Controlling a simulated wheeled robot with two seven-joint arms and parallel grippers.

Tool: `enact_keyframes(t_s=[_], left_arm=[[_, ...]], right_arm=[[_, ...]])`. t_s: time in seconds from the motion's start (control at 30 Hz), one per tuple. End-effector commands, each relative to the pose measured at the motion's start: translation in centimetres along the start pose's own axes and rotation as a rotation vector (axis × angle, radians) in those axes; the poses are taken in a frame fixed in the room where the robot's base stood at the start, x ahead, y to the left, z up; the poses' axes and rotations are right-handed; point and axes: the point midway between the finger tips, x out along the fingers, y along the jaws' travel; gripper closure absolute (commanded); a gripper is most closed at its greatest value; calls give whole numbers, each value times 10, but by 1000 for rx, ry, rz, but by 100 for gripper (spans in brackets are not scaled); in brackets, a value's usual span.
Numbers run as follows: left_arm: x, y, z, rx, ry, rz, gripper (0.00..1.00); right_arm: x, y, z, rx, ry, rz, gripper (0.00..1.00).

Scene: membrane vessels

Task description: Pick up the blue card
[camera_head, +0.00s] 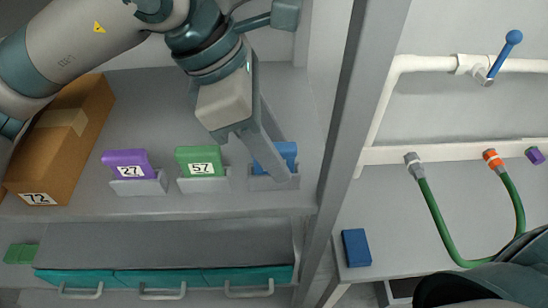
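A blue card (287,151) stands in a grey holder (262,184) on the shelf, at the right end of a row of three. My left gripper (280,168) reaches down from above, with its fingers at the card. The front finger covers much of the card's face, so any number on it is hidden. I cannot tell whether the fingers are apart from the card or closed on it. My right gripper is not in view.
A purple card 27 (124,160) and a green card 57 (203,158) stand left of it. A cardboard box 72 (62,150) is at far left. A grey post (362,100) rises close right. Another blue block (356,248) sits on the right-hand table near green hoses (437,222).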

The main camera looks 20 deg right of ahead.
Motion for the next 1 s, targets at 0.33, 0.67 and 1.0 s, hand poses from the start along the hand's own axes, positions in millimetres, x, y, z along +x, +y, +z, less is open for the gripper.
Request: enact_keyframes(t_s=[0.33,0.67,1.0], left_arm=[[0,0,0,-1,0,0,96],[0,0,0,-1,0,0,100],[-11,1,5,0,-1,3,100]], right_arm=[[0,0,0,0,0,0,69],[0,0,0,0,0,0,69],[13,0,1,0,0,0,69]])
